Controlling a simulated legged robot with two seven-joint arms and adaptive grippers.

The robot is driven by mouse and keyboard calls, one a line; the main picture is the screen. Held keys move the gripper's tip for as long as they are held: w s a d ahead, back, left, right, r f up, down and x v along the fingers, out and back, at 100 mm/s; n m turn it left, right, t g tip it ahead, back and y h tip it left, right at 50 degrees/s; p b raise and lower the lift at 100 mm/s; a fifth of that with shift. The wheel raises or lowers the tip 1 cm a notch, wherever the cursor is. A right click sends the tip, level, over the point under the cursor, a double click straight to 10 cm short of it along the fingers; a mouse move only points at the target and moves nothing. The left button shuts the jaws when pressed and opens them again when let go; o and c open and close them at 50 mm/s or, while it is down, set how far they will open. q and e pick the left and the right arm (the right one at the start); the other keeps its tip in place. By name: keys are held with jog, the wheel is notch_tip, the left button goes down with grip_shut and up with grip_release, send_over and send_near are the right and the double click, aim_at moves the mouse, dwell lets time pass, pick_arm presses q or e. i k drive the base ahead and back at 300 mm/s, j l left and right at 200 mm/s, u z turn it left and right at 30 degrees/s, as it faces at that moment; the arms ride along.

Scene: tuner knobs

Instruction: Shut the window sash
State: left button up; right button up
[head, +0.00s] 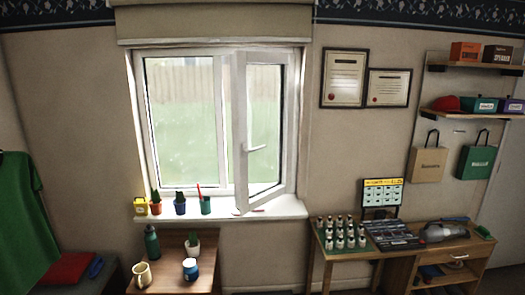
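The window sash (239,140) is the right-hand white-framed pane. It stands open, swung inward from the window frame (134,120), with a gap along its left side. Its white handle (257,149) sits on the sash frame's left side, below mid-height. The left pane (182,120) sits flat in the frame. The sash's lower corner hangs over the white sill (275,208). Neither of my grippers is in view.
Small pots (180,208) and a cup (206,206) line the sill's left part. A small wooden table (175,272) below holds a green bottle (152,242), a mug (142,275) and a jar (191,269). A desk (345,255) with bottles stands to the right.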

aim_at(245, 202)
jog(key=i+l+u, duration=0.15)
jog(key=i, duration=0.55)
jog(key=i+l+u, duration=0.15)
jog(key=i, duration=0.55)
